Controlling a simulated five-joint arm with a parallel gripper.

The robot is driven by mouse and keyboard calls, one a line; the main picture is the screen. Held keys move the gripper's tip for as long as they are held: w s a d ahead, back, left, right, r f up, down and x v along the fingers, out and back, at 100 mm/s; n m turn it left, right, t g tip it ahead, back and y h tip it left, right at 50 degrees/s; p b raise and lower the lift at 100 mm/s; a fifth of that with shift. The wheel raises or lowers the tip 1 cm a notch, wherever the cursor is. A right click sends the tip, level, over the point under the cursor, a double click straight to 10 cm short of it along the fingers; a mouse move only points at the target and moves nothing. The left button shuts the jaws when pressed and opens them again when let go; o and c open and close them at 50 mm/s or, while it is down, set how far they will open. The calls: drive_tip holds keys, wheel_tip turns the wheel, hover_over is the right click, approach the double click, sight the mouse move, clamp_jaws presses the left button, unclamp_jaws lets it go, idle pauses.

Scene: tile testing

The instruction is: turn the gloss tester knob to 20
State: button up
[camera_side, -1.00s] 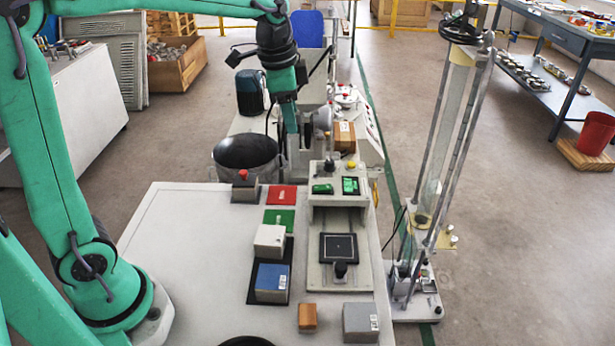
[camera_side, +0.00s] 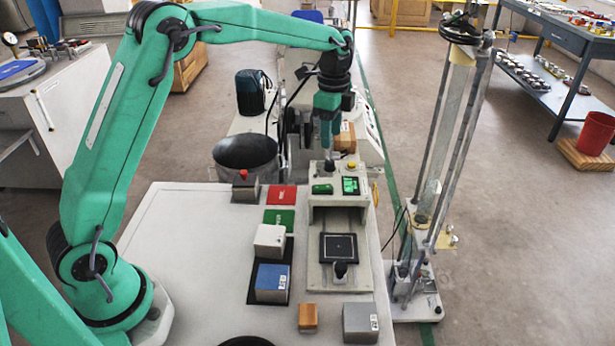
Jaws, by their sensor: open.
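The gloss tester (camera_side: 324,217) is a pale machine at the right side of the table, with a black square plate (camera_side: 339,247) on its lower bed. Its top panel carries a green display (camera_side: 350,185), a green switch (camera_side: 322,189), a small yellow button (camera_side: 351,165) and a dark knob (camera_side: 329,167). My gripper (camera_side: 327,150) points down just above the knob. It is open, with its fingers small in the picture; whether they touch the knob I cannot tell. The knob's setting and the display's digits are too small to read.
On the table are a red pad (camera_side: 281,198), a green pad (camera_side: 279,220), white (camera_side: 270,240) and blue (camera_side: 272,281) blocks, an orange block (camera_side: 307,317) and a grey block (camera_side: 361,322). A tall glass-tube stand (camera_side: 437,190) rises at the right. The table's left part is clear.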

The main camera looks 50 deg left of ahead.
sight(330, 161)
drive_tip(key=shift+f, duration=3.9)
drive_tip(key=c, duration=1)
